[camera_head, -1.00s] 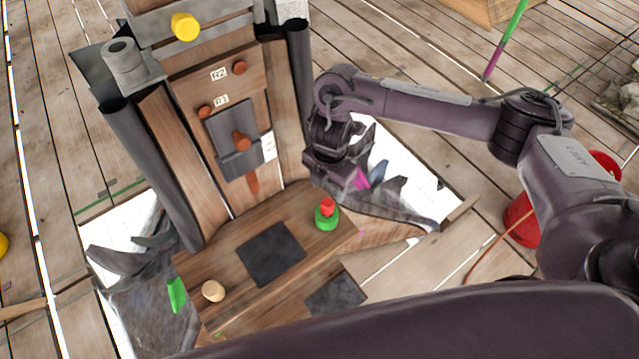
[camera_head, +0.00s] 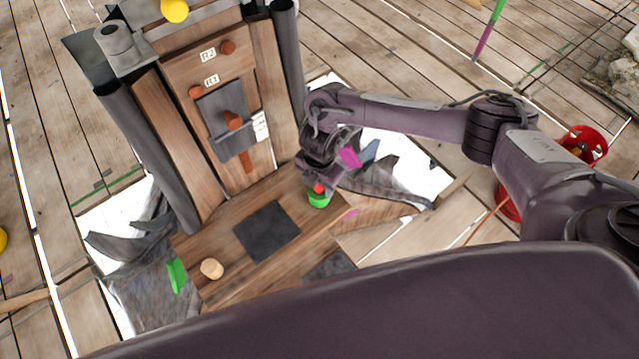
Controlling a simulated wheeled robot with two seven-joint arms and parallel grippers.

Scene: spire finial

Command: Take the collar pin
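A small pin with a red top (camera_head: 319,188) stands in a green ring-like base (camera_head: 318,201) on the wooden bench; I take it for the collar pin, though no label shows. My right gripper (camera_head: 317,176) points down just above and behind the red top, close to it. Its fingers are dark and small here, so I cannot tell whether they are open or touch the pin. My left gripper is out of view.
An upright wooden panel (camera_head: 190,70) with orange-brown pegs, R1 and R2 labels and a grey plate stands behind the bench. A black square pad (camera_head: 266,231) and a pale wooden peg (camera_head: 211,268) are on the bench. A red bucket (camera_head: 508,203) stands at right.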

